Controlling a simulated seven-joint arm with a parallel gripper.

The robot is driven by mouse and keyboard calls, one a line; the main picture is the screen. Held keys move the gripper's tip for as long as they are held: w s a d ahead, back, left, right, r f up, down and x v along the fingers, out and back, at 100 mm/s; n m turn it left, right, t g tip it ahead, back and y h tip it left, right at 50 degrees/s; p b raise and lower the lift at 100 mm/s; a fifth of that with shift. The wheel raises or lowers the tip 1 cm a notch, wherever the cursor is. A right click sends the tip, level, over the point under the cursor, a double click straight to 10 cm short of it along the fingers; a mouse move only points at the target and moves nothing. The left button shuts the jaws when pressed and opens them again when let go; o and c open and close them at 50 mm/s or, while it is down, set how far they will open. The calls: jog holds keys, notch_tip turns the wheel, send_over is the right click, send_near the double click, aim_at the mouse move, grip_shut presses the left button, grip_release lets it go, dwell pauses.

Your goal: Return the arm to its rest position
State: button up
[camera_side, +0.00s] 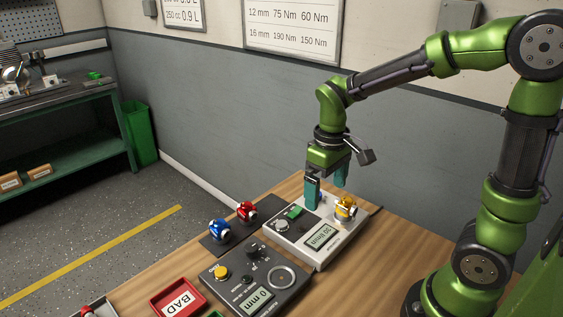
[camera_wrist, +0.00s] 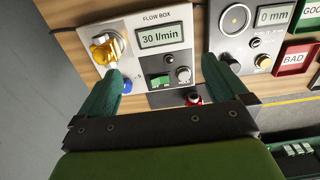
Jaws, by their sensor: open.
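My green arm reaches in from the right in the side view. My gripper (camera_side: 327,190) has its two teal fingers apart and points down over the far part of the white flow box (camera_side: 318,257). The wrist view shows my gripper (camera_wrist: 170,85) open, with nothing between its fingers but the lower edge of the flow box (camera_wrist: 127,22) and a red part (camera_wrist: 193,99) beyond it. The flow box display reads 30 l/min. A yellow part (camera_side: 345,208) sits on the flow box, just right of my fingers.
A blue part (camera_side: 219,231) and a red part (camera_side: 246,211) stand on a dark mat left of the flow box. A dark gauge box (camera_side: 232,285) reading 0 mm and a red BAD tray (camera_side: 177,300) are nearer the camera. Open space lies above the table.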

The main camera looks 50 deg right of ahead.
jog(key=shift+f, duration=2.35)
notch_tip(320, 180, up, 10)
jog(key=s+a+r+m+t+y, duration=0.2)
jog(key=s+a+r+m+t, duration=0.1)
jog(key=s+t, duration=0.4)
jog(key=shift+s+a+r+m, duration=0.2)
jog(key=shift+s+a+m, duration=0.1)
jog(key=shift+a+m, duration=0.3)
